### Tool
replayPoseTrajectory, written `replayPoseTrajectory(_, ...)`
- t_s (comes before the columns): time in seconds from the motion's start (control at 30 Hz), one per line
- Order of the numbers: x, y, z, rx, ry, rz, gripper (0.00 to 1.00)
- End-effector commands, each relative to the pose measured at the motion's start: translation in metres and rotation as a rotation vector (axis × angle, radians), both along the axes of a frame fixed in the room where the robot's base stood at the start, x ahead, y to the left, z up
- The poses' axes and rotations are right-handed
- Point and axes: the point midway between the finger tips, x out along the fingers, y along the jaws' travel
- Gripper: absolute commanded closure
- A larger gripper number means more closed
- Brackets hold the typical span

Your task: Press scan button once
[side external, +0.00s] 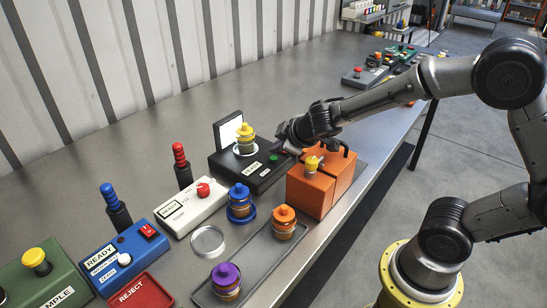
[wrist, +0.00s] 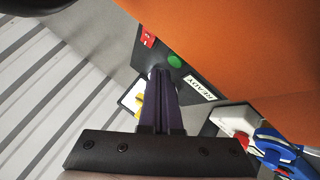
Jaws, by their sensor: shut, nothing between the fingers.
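A black device (side external: 228,172) with a READY label stands at mid-table. It has a green button (side external: 274,158) on top, also visible in the wrist view (wrist: 174,61). I cannot read a scan label. A jar with a yellow lid (side external: 245,134) sits on the device in front of a lit white panel (side external: 229,130). My gripper (side external: 282,147) is shut and empty, low over the device's right side near the green button. In the wrist view its dark fingertips (wrist: 160,74) lie just beside the button; whether they touch the device I cannot tell.
An orange box (side external: 310,194) stands close to the right of my gripper. A white box with a red button (side external: 194,207), a blue-lidded jar (side external: 239,198) and a grey tray (side external: 262,254) with orange-lidded and purple-lidded jars are in front.

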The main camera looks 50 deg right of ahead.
Motion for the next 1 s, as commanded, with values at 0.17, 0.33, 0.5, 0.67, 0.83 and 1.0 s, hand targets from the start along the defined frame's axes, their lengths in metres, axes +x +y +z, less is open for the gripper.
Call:
replayPoseTrajectory(0.17, 0.0, 0.0, -0.001, 0.0, 0.0, 0.0, 1.0)
replayPoseTrajectory(0.33, 0.0, 0.0, -0.006, -0.001, 0.0, 0.001, 1.0)
replayPoseTrajectory(0.5, 0.0, 0.0, -0.008, 0.0, -0.001, 0.001, 1.0)
replayPoseTrajectory(0.67, 0.0, 0.0, -0.008, 0.0, -0.001, 0.001, 1.0)
replayPoseTrajectory(0.83, 0.0, 0.0, -0.009, 0.0, 0.0, 0.0, 1.0)
replayPoseTrajectory(1.0, 0.0, 0.0, -0.011, 0.0, 0.0, 0.0, 1.0)
